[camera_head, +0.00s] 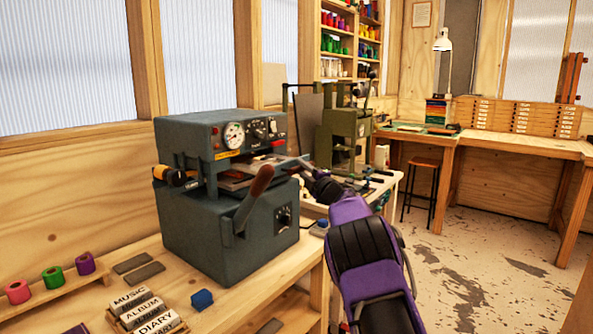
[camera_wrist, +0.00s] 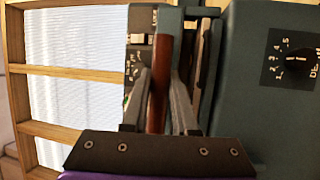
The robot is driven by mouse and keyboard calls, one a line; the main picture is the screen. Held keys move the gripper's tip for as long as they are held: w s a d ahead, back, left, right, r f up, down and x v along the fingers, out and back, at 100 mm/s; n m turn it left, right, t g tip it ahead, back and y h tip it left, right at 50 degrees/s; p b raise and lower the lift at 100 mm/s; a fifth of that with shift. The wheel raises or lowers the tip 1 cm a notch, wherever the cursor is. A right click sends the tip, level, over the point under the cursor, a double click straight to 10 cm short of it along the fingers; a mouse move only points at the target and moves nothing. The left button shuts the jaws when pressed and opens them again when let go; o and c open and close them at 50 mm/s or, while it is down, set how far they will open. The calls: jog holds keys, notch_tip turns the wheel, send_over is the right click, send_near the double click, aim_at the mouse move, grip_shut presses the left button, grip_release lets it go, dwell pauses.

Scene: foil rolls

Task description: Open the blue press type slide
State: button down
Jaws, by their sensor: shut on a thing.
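The blue press (camera_head: 205,235) stands on the wooden bench at the left, with a gauge and knobs on its upper front. Its type slide (camera_head: 240,179) lies in the gap between the upper and lower bodies. A lever with a brown grip (camera_head: 257,192) slants up in front of the gap. My gripper (camera_head: 294,164) is at the right front of this gap. In the wrist view, my gripper (camera_wrist: 163,82) is shut on a brown handle (camera_wrist: 158,95) between its fingers. I cannot tell how this handle joins the press. The fingertip contact is partly hidden.
Coloured rolls (camera_head: 52,276) and a box of labelled type blocks (camera_head: 145,315) are on the bench by the press. A small blue block (camera_head: 202,299) lies in front. A green machine (camera_head: 343,130) stands behind my arm. Floor is free at the right.

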jog(key=shift+s+d, duration=0.1)
dwell(0.3)
jog(key=c, duration=0.7)
grip_release()
jog(key=shift+s+d, duration=0.1)
jog(key=b+v, duration=0.1)
jog(key=v, duration=1.6)
jog(key=shift+f, duration=0.15)
